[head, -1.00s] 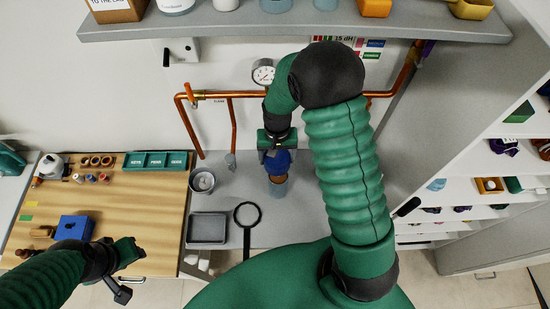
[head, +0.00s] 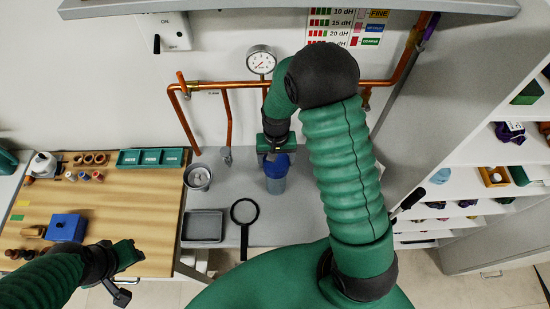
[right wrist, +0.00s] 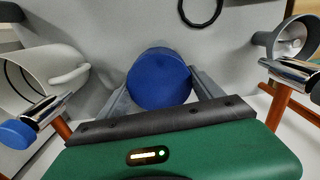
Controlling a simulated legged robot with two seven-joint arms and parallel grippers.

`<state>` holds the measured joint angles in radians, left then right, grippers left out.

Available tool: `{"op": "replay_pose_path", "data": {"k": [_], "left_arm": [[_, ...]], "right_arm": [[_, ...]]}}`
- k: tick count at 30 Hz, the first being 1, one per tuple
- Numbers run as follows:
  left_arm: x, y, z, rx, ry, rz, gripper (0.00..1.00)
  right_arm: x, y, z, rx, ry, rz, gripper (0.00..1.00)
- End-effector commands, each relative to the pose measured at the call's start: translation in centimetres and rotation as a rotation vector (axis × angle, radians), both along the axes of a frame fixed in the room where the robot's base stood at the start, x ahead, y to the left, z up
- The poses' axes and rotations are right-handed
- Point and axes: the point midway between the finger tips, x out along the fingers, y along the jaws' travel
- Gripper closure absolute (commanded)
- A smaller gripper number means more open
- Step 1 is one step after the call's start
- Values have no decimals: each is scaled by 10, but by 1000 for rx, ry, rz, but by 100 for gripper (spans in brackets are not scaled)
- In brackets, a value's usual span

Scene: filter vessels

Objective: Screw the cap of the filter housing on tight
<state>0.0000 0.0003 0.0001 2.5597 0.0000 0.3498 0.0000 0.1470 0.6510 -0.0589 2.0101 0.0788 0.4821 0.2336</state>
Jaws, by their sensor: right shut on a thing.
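The blue cap (head: 278,164) sits at the top of the blue-grey filter housing (head: 276,184), which stands upright on the grey counter. How far the cap is threaded on cannot be told. My right gripper (head: 272,154) comes from above and is shut on the cap. In the right wrist view the round blue cap (right wrist: 160,78) lies between the two grey fingers (right wrist: 160,90), and the cap hides the housing. My left gripper (head: 130,254) is over the front right of the wooden board, away from the housing; its jaw opening is unclear.
A black ring wrench (head: 244,212), a grey tray (head: 204,226) and a metal cup (head: 198,177) are on the counter left of the housing. Copper pipes (head: 228,120) with a gauge (head: 261,61) run behind. A wooden board (head: 130,215) with small parts is at left, shelves at right.

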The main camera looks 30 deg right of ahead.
Motion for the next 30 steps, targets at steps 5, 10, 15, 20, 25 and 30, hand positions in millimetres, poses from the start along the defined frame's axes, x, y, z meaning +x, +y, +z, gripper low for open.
{"op": "replay_pose_path", "data": {"k": [5,10,15,20,25,30], "left_arm": [[0,0,1,0,0,0,64],[0,0,0,0,0,0,64],[0,0,-1,0,0,0,64],[0,0,-2,0,0,0,64],[0,0,-2,0,0,0,64],[0,0,-2,0,0,0,64]], "right_arm": [[2,0,0,0,2,0,64],[4,0,-2,0,2,0,64],[5,1,-4,0,1,0,64],[6,1,-5,0,1,0,64],[6,1,-6,0,1,0,64],[7,1,-6,0,2,0,64]]}}
